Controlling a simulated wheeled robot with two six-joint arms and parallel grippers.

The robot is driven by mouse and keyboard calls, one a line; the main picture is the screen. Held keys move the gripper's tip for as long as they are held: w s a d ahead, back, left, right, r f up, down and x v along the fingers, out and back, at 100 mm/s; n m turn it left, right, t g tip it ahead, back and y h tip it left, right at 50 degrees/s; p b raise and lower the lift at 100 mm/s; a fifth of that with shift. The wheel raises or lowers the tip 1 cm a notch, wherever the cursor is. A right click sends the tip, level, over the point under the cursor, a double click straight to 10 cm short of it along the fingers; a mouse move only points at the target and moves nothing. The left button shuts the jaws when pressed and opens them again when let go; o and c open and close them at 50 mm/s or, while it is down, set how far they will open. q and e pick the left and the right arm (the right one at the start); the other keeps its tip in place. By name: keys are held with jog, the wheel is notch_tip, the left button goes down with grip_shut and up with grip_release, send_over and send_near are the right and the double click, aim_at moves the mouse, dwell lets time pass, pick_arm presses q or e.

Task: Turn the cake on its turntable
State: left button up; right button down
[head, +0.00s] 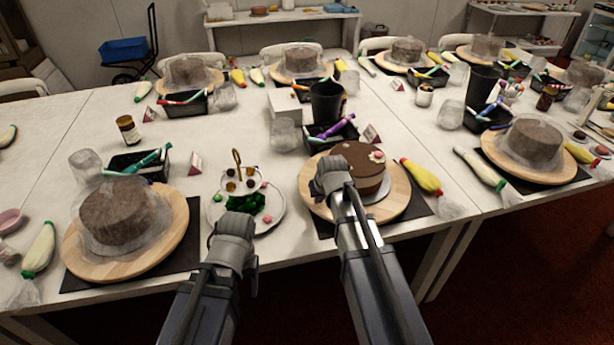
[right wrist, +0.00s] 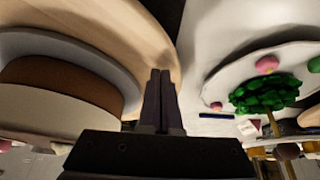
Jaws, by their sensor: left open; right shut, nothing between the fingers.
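The cake (head: 362,162), brown with a few pale pink flowers on top, sits on a grey-white board on a round wooden turntable (head: 400,200). In the right wrist view the cake (right wrist: 60,85) and turntable (right wrist: 115,30) fill the left side. My right gripper (head: 328,172) is at the turntable's left side, close to the cake. Its fingers (right wrist: 160,85) are shut and empty at the turntable's rim; I cannot tell whether they touch it. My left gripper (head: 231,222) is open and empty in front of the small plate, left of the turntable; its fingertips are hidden.
A plate (head: 272,215) with green and pink decorations and a small stand is left of the turntable. A yellow piping bag (head: 422,177) lies to the right. Another turntable (head: 85,255) holds a wrapped cake at left. A black tray (head: 330,142) stands behind.

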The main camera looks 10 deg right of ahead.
jog(key=shift+f+b, duration=0.3)
jog(key=shift+f, duration=0.15)
jog(key=s+d, duration=0.4)
jog(key=shift+s, duration=0.35)
jog(key=shift+d, duration=0.1)
jog(key=shift+s+d, duration=0.5)
jog(key=shift+d, duration=0.45)
jog(key=shift+s+d, duration=0.45)
jog(key=shift+d, duration=0.45)
jog(key=shift+s+d, duration=0.5)
jog(key=shift+d, duration=0.45)
